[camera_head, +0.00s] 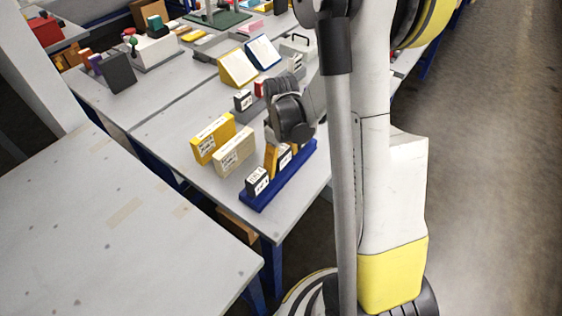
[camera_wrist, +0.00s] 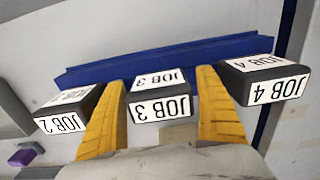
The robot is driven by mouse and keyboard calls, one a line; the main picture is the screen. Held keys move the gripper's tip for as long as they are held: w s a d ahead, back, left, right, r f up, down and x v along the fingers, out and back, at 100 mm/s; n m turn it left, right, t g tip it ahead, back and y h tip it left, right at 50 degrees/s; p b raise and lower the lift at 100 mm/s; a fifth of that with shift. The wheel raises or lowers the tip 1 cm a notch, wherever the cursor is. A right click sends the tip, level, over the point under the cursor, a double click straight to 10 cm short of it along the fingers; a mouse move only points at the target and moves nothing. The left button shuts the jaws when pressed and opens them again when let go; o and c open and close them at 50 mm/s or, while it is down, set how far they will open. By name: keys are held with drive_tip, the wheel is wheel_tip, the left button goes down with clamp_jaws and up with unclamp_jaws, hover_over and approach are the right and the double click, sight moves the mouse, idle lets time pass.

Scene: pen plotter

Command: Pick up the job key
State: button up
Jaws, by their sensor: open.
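The job keys are dark blocks with white labels on a long blue rack (camera_head: 249,203). In the wrist view, the JOB 3 key (camera_wrist: 160,107) is in the middle, with the JOB 2 key (camera_wrist: 62,123) to its left and the JOB 4 key (camera_wrist: 273,90) to its right. My gripper (camera_wrist: 163,85) is open, with its yellow fingers on either side of the JOB 3 key, in the gaps beside its neighbours. I cannot tell whether the fingers touch it. The head view also shows my gripper (camera_head: 282,155) down at the rack.
A yellow block (camera_head: 213,138) and a cream block (camera_head: 234,152) stand left of the rack on the grey table. A dark block (camera_head: 243,100) and a red block (camera_head: 259,88) stand behind. The nearer table (camera_head: 110,235) is bare.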

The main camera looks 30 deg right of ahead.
drive_tip(key=shift+r, duration=0.1)
drive_tip(key=c, duration=1.2)
drive_tip(key=shift+r, duration=0.1)
